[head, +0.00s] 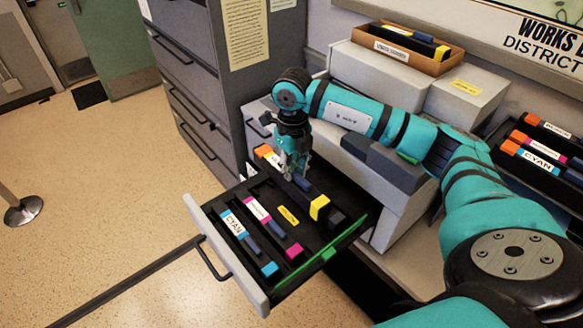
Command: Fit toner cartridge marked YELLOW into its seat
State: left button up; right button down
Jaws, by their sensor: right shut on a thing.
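The yellow-ended toner cartridge (319,207) is dark, with a blue grip, a white label and an orange far end. My right gripper (294,173) is shut on its middle, over the right part of the open drawer (244,269). The label text is too small to read. The CYAN cartridge (234,224) and a magenta-ended cartridge (294,251) lie in the drawer slots further left. Whether the held cartridge touches the drawer floor, I cannot tell. My left gripper is not in view.
A green strip (325,256) runs along the drawer's right edge. A grey filing cabinet (200,80) stands behind left. A rack with several cartridges (540,152) is at right, and a cardboard tray (407,46) sits on top at the back. The floor at left is mostly clear.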

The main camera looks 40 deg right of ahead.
aim_at(292, 184)
jog(key=shift+s+a+f, duration=0.15)
jog(key=shift+f, duration=0.2)
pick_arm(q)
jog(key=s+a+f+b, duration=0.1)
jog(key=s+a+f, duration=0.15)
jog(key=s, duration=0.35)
pick_arm(e)
jog(key=shift+s+a+f, duration=0.2)
jog(key=shift+a, duration=0.05)
jog(key=shift+d+f, duration=0.1)
jog(key=shift+f, duration=0.25)
notch_tip(292, 184, down, 2)
jog(key=shift+f+b, duration=0.2)
jog(key=shift+b, duration=0.8)
jog(key=shift+f, duration=0.3)
jog(key=shift+f+b, duration=0.35)
jog(key=shift+b, duration=0.05)
jog(key=shift+f+b, duration=0.35)
jog(key=shift+f, duration=0.25)
jog(key=shift+f+b, duration=0.4)
jog(key=shift+f, duration=0.2)
jog(key=shift+f+b, duration=1.4)
jog(key=shift+f, duration=0.6)
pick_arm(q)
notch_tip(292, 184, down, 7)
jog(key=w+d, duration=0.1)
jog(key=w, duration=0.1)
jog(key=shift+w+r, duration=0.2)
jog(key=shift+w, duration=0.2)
